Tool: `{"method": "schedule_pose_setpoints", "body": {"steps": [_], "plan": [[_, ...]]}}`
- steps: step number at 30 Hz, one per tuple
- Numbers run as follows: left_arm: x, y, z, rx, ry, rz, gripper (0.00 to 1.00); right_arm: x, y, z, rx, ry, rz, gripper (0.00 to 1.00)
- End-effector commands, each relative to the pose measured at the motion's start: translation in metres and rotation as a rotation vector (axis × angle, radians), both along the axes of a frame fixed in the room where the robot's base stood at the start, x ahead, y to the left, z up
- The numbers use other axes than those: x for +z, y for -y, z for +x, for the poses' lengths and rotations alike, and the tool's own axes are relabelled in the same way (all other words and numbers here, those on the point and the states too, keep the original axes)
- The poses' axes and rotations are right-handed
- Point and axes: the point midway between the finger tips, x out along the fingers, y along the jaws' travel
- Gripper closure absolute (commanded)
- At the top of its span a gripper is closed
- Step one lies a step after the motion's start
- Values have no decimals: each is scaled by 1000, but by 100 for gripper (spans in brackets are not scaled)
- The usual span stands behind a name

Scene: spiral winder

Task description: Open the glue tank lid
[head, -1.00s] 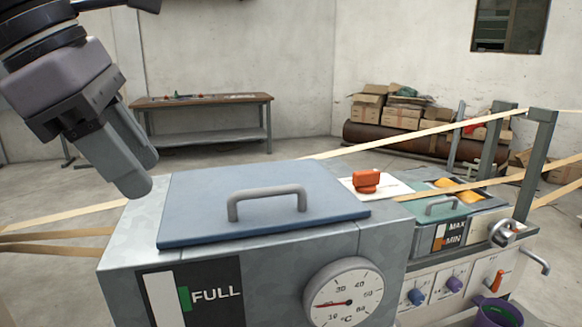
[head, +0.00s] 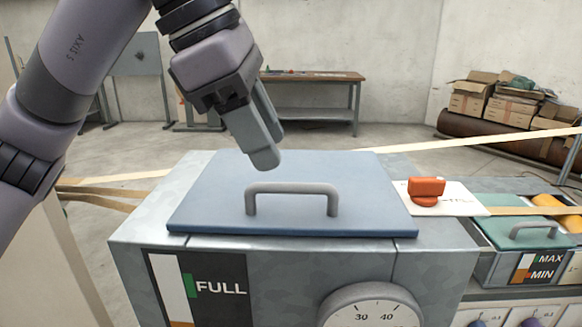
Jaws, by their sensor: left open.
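The glue tank lid (head: 371,205) is a flat blue-grey plate lying closed on top of the grey metal tank (head: 300,262). Its grey bar handle (head: 292,188) stands up near the lid's middle. My left gripper (head: 268,162) is open and empty, pointing down above the lid, just behind and left of the handle. I see no contact between its fingers and the handle. The two fingers overlap in this view, so the gap between them is hard to see. My right gripper is not in view.
An orange-red object (head: 426,190) sits on a white sheet right of the lid. A smaller tray with a green lid (head: 535,232) stands further right. A dial (head: 370,308) and FULL gauge are on the tank's front. Tan strips run behind the tank. A workbench (head: 312,78) stands far back.

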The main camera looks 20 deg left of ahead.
Motion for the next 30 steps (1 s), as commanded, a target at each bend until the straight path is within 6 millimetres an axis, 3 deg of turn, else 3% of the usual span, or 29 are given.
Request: {"method": "schedule_pose_setpoints", "body": {"steps": [9,20,22,24,30], "plan": [[-42,14,13,0,-1,1,60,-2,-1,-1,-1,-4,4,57],[-49,17,15,-1,0,0,60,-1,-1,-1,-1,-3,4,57],[-49,17,15,-1,0,0,76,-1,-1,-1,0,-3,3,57],[-49,17,15,-1,0,0,99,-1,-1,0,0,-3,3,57],[-48,17,15,0,0,0,100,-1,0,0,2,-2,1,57]]}}
